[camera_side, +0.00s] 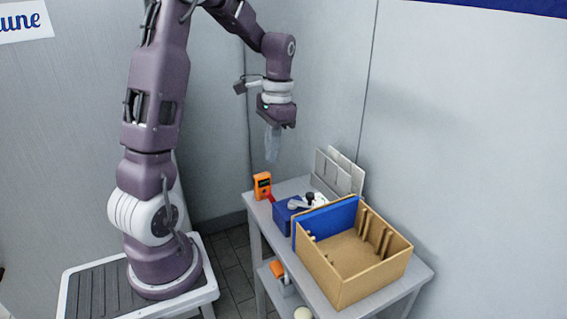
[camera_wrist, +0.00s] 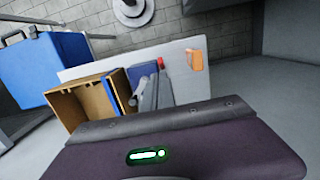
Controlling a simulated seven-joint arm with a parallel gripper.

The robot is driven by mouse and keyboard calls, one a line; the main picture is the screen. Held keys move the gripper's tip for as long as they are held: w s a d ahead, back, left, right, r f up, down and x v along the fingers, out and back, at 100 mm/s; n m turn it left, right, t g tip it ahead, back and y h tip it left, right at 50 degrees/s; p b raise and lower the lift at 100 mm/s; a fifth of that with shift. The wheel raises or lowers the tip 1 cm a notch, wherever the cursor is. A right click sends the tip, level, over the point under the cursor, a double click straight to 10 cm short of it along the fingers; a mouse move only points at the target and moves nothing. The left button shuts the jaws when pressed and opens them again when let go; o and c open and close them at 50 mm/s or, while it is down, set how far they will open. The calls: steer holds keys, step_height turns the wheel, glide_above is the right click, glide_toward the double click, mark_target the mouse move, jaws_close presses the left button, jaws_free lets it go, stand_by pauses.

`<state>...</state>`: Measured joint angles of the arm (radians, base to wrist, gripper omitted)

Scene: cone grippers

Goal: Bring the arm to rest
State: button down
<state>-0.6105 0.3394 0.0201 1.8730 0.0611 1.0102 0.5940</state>
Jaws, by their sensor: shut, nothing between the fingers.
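My gripper (camera_side: 272,145) hangs in the air above the back left end of the grey table, pointing down. Its pale fingers are together with nothing between them. It is clear of the table and of the things on it. In the wrist view the dark gripper body fills the bottom, and the fingers (camera_wrist: 150,95) show faintly over the tabletop.
On the table (camera_side: 425,275) stand an orange device (camera_side: 262,186), a blue box (camera_side: 285,217) with white and black items on it, grey panels (camera_side: 338,172) and a cardboard box (camera_side: 345,290) with a blue panel (camera_side: 328,222). A wall stands close behind. A blue container (camera_wrist: 50,65) shows in the wrist view.

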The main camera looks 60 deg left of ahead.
steer(key=shift+s+r, duration=0.8)
steer(key=shift+s, duration=0.05)
steer(key=s+d+r+t+y, duration=0.1)
steer(key=s+d+r+t, duration=0.1)
steer(key=d+r, duration=0.6)
steer(key=s+d+t+h, duration=0.1)
steer(key=s+d+t, duration=0.3)
steer(key=s+d, duration=0.6)
steer(key=d, duration=0.3)
steer(key=shift+d+f+t, duration=0.15)
steer(key=shift+f+t, duration=0.05)
steer(key=shift+t, duration=0.2)
